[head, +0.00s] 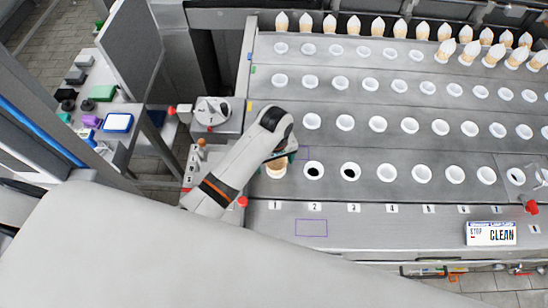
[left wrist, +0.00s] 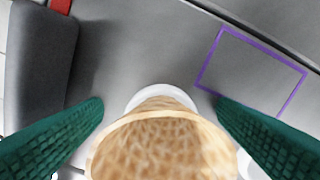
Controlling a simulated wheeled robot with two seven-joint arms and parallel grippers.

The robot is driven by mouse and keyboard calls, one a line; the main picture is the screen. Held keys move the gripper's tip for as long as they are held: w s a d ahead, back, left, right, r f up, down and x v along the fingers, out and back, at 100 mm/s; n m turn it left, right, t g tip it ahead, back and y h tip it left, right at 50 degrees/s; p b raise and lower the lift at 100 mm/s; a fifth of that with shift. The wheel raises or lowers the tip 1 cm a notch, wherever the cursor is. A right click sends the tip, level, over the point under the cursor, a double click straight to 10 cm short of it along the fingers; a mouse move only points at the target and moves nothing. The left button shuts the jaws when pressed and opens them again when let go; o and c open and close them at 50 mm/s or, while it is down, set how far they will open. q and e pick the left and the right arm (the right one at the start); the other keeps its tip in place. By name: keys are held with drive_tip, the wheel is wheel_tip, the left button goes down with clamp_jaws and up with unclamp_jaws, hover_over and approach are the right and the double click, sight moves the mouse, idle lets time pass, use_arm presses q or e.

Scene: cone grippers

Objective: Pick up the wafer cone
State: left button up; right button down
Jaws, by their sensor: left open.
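The wafer cone (head: 276,172) sits in the holder at position 1, at the left end of the front row. In the left wrist view the cone (left wrist: 165,148) is large and close, its wide open rim toward the camera, with a white holder ring (left wrist: 160,92) behind it. My left gripper (head: 285,158) is at the cone, partly hidden by its own wrist in the head view. Its two green fingers (left wrist: 161,104) stand apart on either side of the cone, with a gap visible near the tips. My right gripper is out of view.
Holders 2 (head: 314,171) and 3 (head: 350,172) have dark insides; several white holders fill the rows behind. Filled cones (head: 353,26) line the back. A control box (head: 213,114) stands left.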

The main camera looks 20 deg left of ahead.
use_arm(q)
drive_tip(key=shift+d, duration=0.2)
drive_tip(key=shift+s+d+r, duration=0.2)
drive_tip(key=shift+s, duration=0.05)
drive_tip(key=shift+c, duration=0.3)
drive_tip(key=shift+s+d+r, duration=0.15)
drive_tip(key=shift+s, duration=0.2)
drive_tip(key=c, duration=0.6)
drive_tip(key=shift+c, duration=0.6)
drive_tip(key=shift+w+a, duration=0.2)
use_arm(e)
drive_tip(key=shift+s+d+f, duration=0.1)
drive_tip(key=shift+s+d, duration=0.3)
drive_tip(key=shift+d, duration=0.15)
